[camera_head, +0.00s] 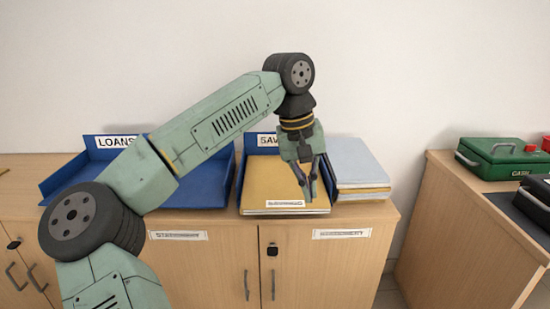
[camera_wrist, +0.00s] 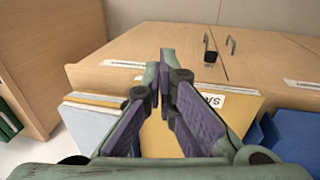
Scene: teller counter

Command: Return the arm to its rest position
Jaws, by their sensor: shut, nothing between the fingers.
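My gripper (camera_head: 309,193) is shut and empty. It points down above a yellow folder (camera_head: 268,185), which lies on top of a pile in the blue tray (camera_head: 242,178) labelled "SAV…"; the rest of that label is hidden by my arm. The arm is bent, reaching from the lower left up and over the counter. In the wrist view my gripper's purple-padded fingers (camera_wrist: 164,72) have their tips close together, with the yellow folder (camera_wrist: 160,136) behind them. I cannot tell how large the gap to the folder is.
A blue "LOANS" tray (camera_head: 60,182) stands left, partly behind my arm. A stack with a pale blue folder (camera_head: 354,160) on top lies right of the savings tray. A green cash box (camera_head: 497,155) and a black box (camera_head: 537,203) sit on the right cabinet, across a gap.

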